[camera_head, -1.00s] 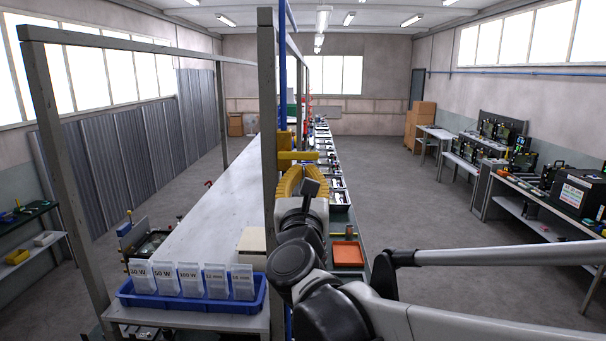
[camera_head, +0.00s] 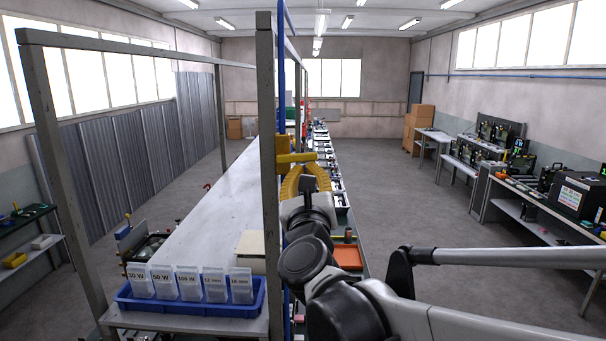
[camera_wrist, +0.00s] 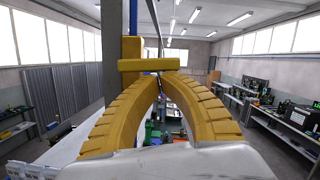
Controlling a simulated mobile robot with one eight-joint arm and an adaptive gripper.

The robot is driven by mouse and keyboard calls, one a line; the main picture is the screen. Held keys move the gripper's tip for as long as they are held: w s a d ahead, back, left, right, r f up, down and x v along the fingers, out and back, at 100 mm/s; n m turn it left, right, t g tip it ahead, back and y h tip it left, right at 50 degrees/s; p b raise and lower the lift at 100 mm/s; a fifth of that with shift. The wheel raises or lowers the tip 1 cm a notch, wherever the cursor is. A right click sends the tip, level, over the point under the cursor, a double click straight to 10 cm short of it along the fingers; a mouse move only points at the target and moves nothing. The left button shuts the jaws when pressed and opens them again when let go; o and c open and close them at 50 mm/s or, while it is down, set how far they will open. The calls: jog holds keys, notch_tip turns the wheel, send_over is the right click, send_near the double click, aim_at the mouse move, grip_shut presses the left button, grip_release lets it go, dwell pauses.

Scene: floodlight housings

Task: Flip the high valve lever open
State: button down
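The high valve lever is a yellow horizontal bar (camera_head: 297,157) beside the blue vertical pipe and the grey post. In the wrist view the yellow bar (camera_wrist: 149,65) lies level across the top of my fingers, in front of a yellow block (camera_wrist: 131,47). My gripper (camera_head: 304,169) has yellow ribbed fingers, just below the bar in the head view. In the wrist view its fingers (camera_wrist: 157,76) arch inward and their tips come together right under the bar. The gripper looks shut and empty. Whether the tips touch the bar is unclear.
A grey post (camera_head: 265,120) and blue pipe (camera_head: 281,70) stand close left of my gripper. A long bench (camera_head: 215,215) holds a blue bin (camera_head: 190,306) of labelled boxes. An orange tray (camera_head: 347,256) lies below my arm. The aisle floor to the right is clear.

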aim_at(308, 154)
jog(key=n, duration=0.2)
jog(key=r+n+y, duration=0.1)
jog(key=n, duration=0.1)
jog(key=r+n+y, duration=0.1)
jog(key=shift+d+r+n+g+p, duration=0.2)
jog(key=shift+d+n+g+p, duration=0.15)
jog(key=shift+n+g+p, duration=0.05)
jog(key=n, duration=0.1)
jog(key=r+n, duration=0.1)
jog(key=n, duration=0.1)
jog(key=shift+r+y+p, duration=0.15)
jog(key=shift+y+p, duration=0.15)
jog(key=shift+a+r+n+g+y, duration=0.25)
jog(key=shift+a+r+n, duration=0.15)
jog(key=shift+r+n, duration=0.25)
jog(key=shift+a+r+n+g+y, duration=0.15)
jog(key=shift+a+r+n+g, duration=0.15)
jog(key=shift+r+n, duration=0.3)
jog(key=shift+a+r, duration=0.3)
jog(key=shift+a, duration=0.25)
